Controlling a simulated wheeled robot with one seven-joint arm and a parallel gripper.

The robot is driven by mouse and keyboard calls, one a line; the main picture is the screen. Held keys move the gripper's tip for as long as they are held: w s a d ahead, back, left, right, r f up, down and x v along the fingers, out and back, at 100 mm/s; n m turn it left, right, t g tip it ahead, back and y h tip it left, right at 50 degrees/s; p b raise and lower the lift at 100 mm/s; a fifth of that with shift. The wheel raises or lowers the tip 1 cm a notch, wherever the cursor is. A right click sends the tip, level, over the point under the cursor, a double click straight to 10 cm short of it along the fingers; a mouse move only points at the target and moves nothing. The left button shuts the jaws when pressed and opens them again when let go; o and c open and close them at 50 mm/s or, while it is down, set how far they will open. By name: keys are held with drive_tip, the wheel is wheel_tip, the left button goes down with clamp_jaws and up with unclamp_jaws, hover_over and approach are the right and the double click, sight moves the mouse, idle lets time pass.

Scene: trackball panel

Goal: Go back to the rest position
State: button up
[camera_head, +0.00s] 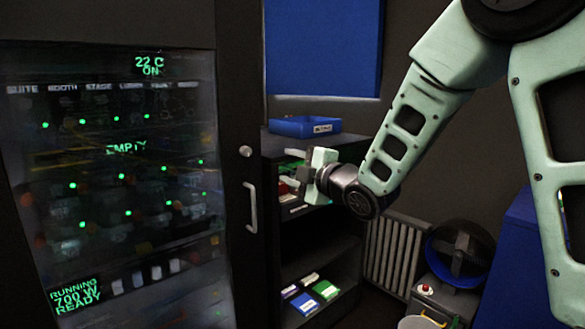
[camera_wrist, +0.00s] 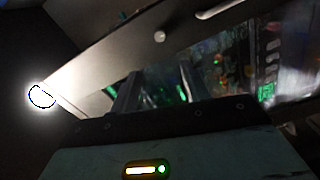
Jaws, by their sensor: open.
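My gripper (camera_head: 293,174) is at the middle of the head view, in front of the dark shelf unit (camera_head: 330,255) and right of the glass-fronted cabinet (camera_head: 120,180). Its fingers are apart, point left and hold nothing. My pale green arm reaches down to it from the upper right. In the wrist view two dark fingers (camera_wrist: 155,85) stick up, with blurred green lights and reflections beyond them. No trackball can be made out in either view.
The cabinet's door handle (camera_head: 251,207) stands out just left of my gripper. A blue tray (camera_head: 304,127) sits on the shelf unit behind it. A radiator (camera_head: 394,255) and a round blue-rimmed fan (camera_head: 459,250) stand at the lower right.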

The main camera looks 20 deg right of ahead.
drive_tip(key=shift+a, duration=0.1)
drive_tip(key=s+a+f+m+g+h, duration=0.1)
drive_tip(key=s+a+f+m+g, duration=0.3)
drive_tip(key=s+a+f+g, duration=0.45)
drive_tip(key=s+a+f+m+g+h, duration=0.1)
drive_tip(key=s+a+f+m+g, duration=0.3)
drive_tip(key=s, duration=0.7)
drive_tip(key=s+d+f+m+g+h, duration=0.1)
drive_tip(key=s+f+m+g+h, duration=0.1)
drive_tip(key=s, duration=0.7)
drive_tip(key=s+f+m+g+h, duration=0.1)
drive_tip(key=s+g, duration=0.2)
drive_tip(key=s, duration=0.6)
wheel_tip(320, 180, up, 14)
drive_tip(key=p, duration=1.4)
drive_tip(key=shift+w, duration=0.35)
drive_tip(key=shift+f, duration=0.1)
